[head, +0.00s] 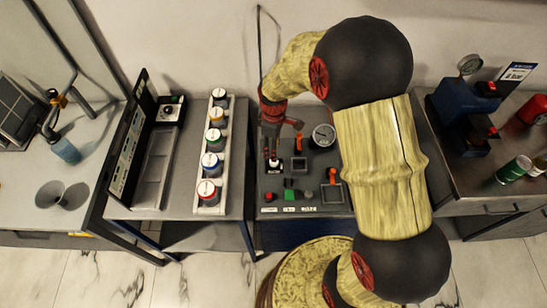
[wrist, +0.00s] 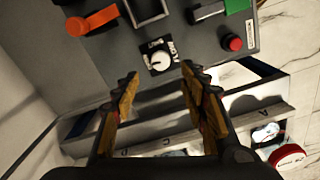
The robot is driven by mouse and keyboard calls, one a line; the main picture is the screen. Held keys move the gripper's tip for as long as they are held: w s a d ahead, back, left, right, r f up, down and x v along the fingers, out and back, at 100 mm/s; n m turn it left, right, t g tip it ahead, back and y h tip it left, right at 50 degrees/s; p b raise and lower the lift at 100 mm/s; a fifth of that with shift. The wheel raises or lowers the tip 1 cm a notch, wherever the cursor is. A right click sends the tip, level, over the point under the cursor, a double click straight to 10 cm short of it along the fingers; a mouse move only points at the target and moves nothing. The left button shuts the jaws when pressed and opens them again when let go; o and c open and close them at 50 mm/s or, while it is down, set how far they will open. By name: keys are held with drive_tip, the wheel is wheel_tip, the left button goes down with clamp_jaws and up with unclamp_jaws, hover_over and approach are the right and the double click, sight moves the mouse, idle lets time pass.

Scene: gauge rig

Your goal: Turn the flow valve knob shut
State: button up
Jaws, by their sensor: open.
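The small round knob (wrist: 160,60), pale with a dark pointer line, sits on a black-and-white label plate on the dark top of the gauge rig (head: 262,185). I take it for the flow valve knob; its label is too small to read. My gripper (wrist: 158,76) is open, its two yellowish fingers apart with the knob ahead, between the lines of the fingertips. No contact with the knob shows. In the head view my gripper (head: 271,150) points down over the rig's left part, with the knob's white plate (head: 275,167) just below it, partly hidden.
An orange lever (wrist: 92,20) stands near the knob, and a red button (wrist: 234,43) and a green switch (head: 289,184) are on the same panel. A round gauge (head: 323,135) and another orange lever (head: 332,176) stand to the right.

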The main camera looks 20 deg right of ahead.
wheel_tip(320, 180, down, 8)
drive_tip(key=shift+s+r+b, duration=0.1)
drive_tip(key=shift+r+b, duration=0.1)
drive_tip(key=shift+b, duration=0.85)
clamp_jaws()
